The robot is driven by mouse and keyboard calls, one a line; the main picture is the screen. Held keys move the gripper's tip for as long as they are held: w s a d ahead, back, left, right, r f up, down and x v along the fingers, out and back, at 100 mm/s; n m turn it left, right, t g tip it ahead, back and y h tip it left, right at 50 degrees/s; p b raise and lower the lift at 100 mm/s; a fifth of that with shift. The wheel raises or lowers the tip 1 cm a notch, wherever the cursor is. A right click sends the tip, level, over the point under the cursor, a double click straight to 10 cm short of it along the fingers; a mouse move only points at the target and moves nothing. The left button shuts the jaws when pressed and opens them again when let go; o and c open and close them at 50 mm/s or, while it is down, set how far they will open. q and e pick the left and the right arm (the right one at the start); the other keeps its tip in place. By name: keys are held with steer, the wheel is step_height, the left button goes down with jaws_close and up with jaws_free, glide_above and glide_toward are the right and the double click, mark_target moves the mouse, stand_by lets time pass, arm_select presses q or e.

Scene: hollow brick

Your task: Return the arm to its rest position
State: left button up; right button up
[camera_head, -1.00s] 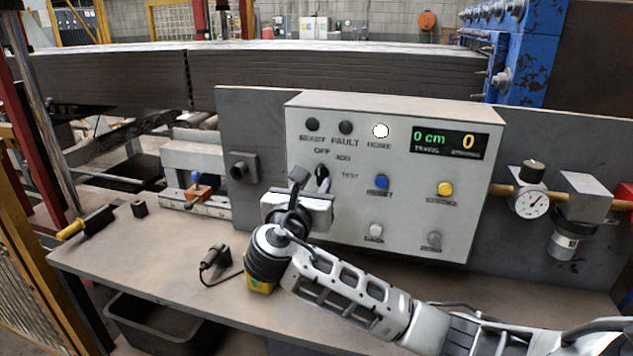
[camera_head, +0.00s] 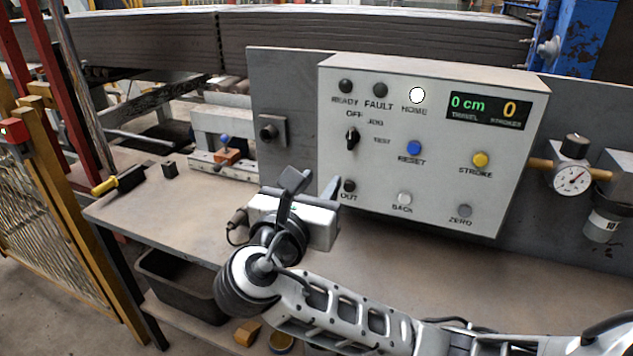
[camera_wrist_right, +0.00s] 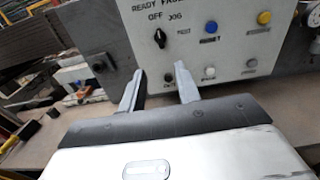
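My right gripper (camera_head: 319,178) is open and empty, in front of the lower left of the grey control box (camera_head: 330,110). In the right wrist view its two fingers (camera_wrist_right: 160,70) stand apart with nothing between them. The black selector knob (camera_head: 352,138) is clear of the fingers; it also shows in the right wrist view (camera_wrist_right: 160,38). The HOME lamp (camera_head: 417,95) is lit white, and the READY and FAULT lamps are dark. The display (camera_head: 484,110) reads 0 cm and 0. My left gripper is not in view.
The bench top (camera_head: 190,225) has free room at the left. A yellow-handled tool (camera_head: 118,181) lies at its left end. A dark bin (camera_head: 180,285) is below the bench. A pressure gauge (camera_head: 571,178) is at the right, and a yellow fence post (camera_head: 80,235) at the left.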

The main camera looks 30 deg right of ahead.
steer(key=s+a+f+m+y, duration=0.15)
steer(key=f+y, duration=0.25)
steer(key=f, duration=0.4)
steer(key=a+f+m+y, duration=0.2)
steer(key=f+y, duration=0.1)
steer(key=f, duration=0.4)
steer(key=s+a+f+m+y, duration=0.15)
steer(key=f+y, duration=0.25)
steer(key=f, duration=0.4)
steer(key=s+a+f+m+g+y, duration=0.1)
steer(key=s+f+m+y, duration=0.4)
steer(key=s+f+m, duration=0.6)
steer(key=s+a+m, duration=0.1)
steer(key=s+m, duration=0.1)
steer(key=m, duration=0.5)
steer(key=shift+s+m+g, duration=0.2)
steer(key=shift+m+g, duration=0.1)
steer(key=shift+f, duration=0.1)
